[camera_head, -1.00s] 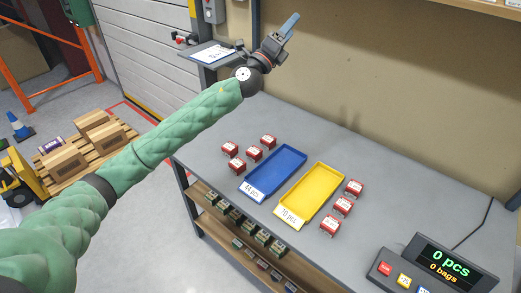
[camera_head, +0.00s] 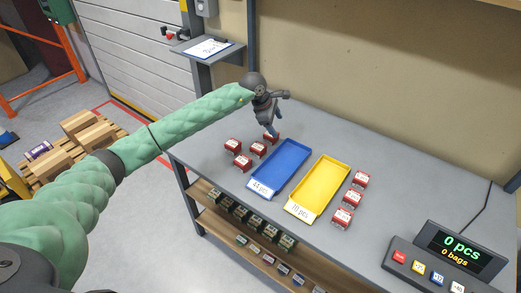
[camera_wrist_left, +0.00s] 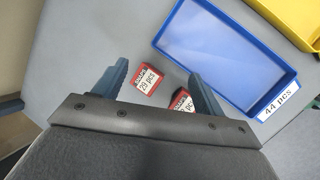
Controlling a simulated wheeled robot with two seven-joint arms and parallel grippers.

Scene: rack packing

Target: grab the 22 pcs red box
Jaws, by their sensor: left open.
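My left gripper (camera_head: 273,131) points down over the back-left group of red boxes, close to the rearmost red box (camera_head: 271,139). In the left wrist view, its blue fingers are apart with nothing held between them (camera_wrist_left: 160,90). A red box (camera_wrist_left: 148,79) shows between the fingers; its white label looks like 29 pcs. Another red box (camera_wrist_left: 181,101) is partly hidden by the right finger, and its number is covered. Other red boxes stand at left (camera_head: 242,161) and right of the trays (camera_head: 351,198). I cannot read a 22 pcs label on any box. My right gripper is out of view.
A blue tray (camera_head: 279,167) labelled 44 pcs and a yellow tray (camera_head: 319,186) lie on the grey table (camera_head: 400,190). A counter display (camera_head: 459,243) reads 0 pcs, 0 bags, with buttons before it. A clipboard shelf (camera_head: 207,48) stands behind left.

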